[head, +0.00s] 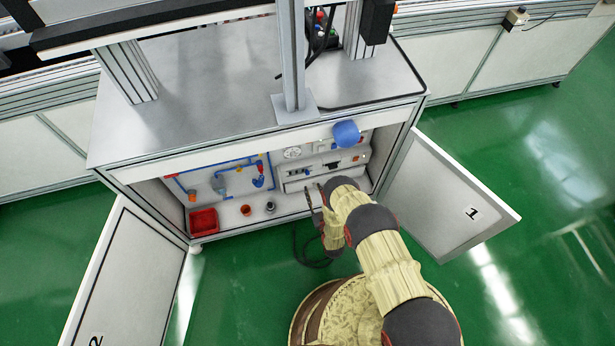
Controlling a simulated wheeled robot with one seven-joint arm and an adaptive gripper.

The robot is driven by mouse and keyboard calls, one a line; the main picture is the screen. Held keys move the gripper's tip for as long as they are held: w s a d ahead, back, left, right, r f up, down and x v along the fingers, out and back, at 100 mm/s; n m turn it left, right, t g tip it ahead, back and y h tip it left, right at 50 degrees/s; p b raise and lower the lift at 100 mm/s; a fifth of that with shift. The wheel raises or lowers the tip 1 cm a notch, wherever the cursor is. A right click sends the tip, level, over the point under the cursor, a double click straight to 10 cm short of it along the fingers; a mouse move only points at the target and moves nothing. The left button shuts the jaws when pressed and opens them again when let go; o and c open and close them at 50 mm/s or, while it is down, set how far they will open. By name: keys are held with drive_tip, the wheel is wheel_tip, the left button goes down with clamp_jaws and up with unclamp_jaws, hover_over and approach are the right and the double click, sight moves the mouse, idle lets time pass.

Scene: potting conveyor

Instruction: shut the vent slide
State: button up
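My gripper (314,190) is in front of the open cabinet, at the lower right of its interior. Its two thin fingers appear apart, with nothing visible between them. Behind and above it, a pale control panel (325,171) with small dark slots and switches is mounted on the back wall. I cannot tell which small part is the vent slide, or its position; it is too small or hidden by my arm. I cannot see the fingers touching the panel.
Cabinet doors 1 (440,200) and 2 (125,285) stand open on either side. Inside are a red bin (204,222), small cups (270,207), blue piping (205,168) and a round gauge (292,153). A dark cable (297,250) loops on the green floor near my arm.

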drive_tip(key=b+x, duration=0.2)
drive_tip(key=x, duration=0.6)
drive_tip(key=shift+r+b, duration=0.2)
drive_tip(key=shift+b, duration=0.2)
drive_tip(key=c, duration=0.3)
clamp_jaws()
drive_tip(key=shift+s, duration=0.1)
